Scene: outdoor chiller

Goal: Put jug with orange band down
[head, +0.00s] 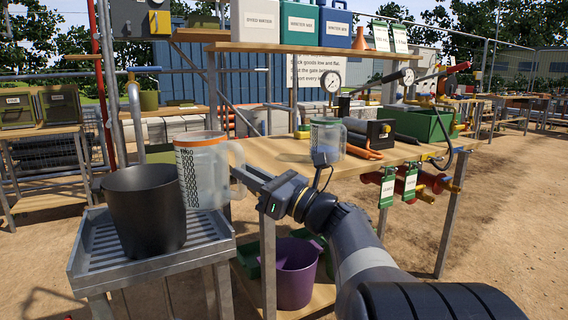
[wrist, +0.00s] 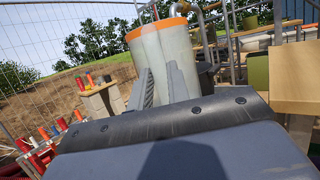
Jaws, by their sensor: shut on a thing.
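The clear jug with orange band (head: 203,175) has dark measuring marks and hangs upright, just right of a black bucket (head: 145,215). My gripper (head: 240,177) reaches it from the right and is shut on it at its handle side. In the wrist view the jug (wrist: 165,50) stands between the two fingers of my gripper (wrist: 163,85), its orange rim at the top. The jug shows in front of the bench edge, near the back right of a grated metal stand (head: 105,248). I cannot tell the gap under it.
The bucket takes up much of the stand. A wooden bench (head: 275,150) lies behind, with a green-banded jug (head: 326,142), a black box (head: 381,132) and a green tray (head: 425,124). A shelf above holds several canisters (head: 298,22). A purple bucket (head: 295,275) sits below.

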